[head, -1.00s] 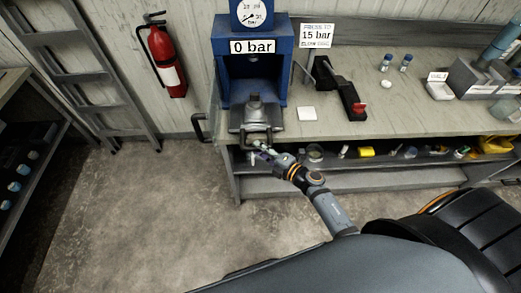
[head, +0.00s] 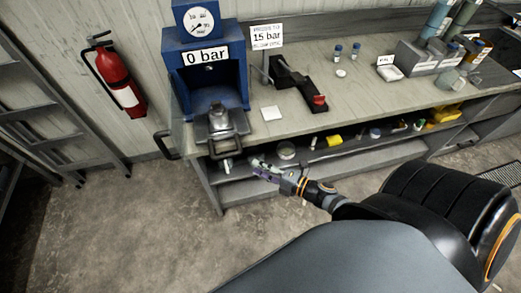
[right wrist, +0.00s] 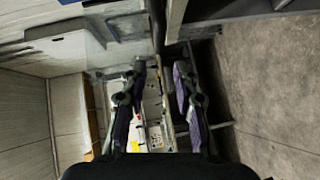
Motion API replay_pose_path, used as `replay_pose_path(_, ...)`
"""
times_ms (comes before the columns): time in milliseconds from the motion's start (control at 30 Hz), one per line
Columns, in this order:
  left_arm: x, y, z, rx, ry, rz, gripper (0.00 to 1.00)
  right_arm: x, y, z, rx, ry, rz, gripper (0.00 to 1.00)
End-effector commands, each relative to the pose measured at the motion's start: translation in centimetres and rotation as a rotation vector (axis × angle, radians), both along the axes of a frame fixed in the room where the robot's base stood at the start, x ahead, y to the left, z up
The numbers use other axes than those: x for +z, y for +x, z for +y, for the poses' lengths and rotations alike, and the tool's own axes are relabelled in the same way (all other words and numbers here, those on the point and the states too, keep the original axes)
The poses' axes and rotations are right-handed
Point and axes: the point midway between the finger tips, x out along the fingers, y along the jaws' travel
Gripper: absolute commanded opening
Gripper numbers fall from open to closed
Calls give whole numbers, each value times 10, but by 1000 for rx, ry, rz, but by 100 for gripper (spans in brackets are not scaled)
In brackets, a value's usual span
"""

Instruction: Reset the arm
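My right gripper (head: 258,168) is in front of the bench's front edge, below the metal handle of the blue press (head: 215,72). In the right wrist view the right gripper (right wrist: 158,80) has its two fingers well apart with nothing between them. The dark arm behind it reaches in from the lower right of the head view. My left gripper is not in view.
The bench (head: 350,85) carries a black and red tool (head: 300,85), a white square (head: 271,113), small vials (head: 337,52) and a grey rack (head: 420,60). An open shelf below holds small items. A fire extinguisher (head: 118,80) hangs left. The floor (head: 110,220) is clear.

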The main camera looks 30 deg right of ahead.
Motion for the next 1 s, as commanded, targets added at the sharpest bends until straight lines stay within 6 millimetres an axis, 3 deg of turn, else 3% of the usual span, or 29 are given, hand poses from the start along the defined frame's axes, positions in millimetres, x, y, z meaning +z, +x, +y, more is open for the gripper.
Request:
replay_pose_path(467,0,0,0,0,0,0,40,0,0,0,0,-1,0,30)
replay_pose_path(567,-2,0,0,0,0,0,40,-11,1,-7,-30,14,27,30)
replay_pose_path(667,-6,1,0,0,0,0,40,-55,2,-32,-148,75,137,30)
replay_pose_path(767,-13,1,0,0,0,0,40,-128,-10,-69,-352,184,321,30)
replay_pose_path(867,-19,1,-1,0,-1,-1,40,-207,-40,-99,-580,310,523,30)
replay_pose_path(1000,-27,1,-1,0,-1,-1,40,-310,-110,-116,-900,479,805,30)
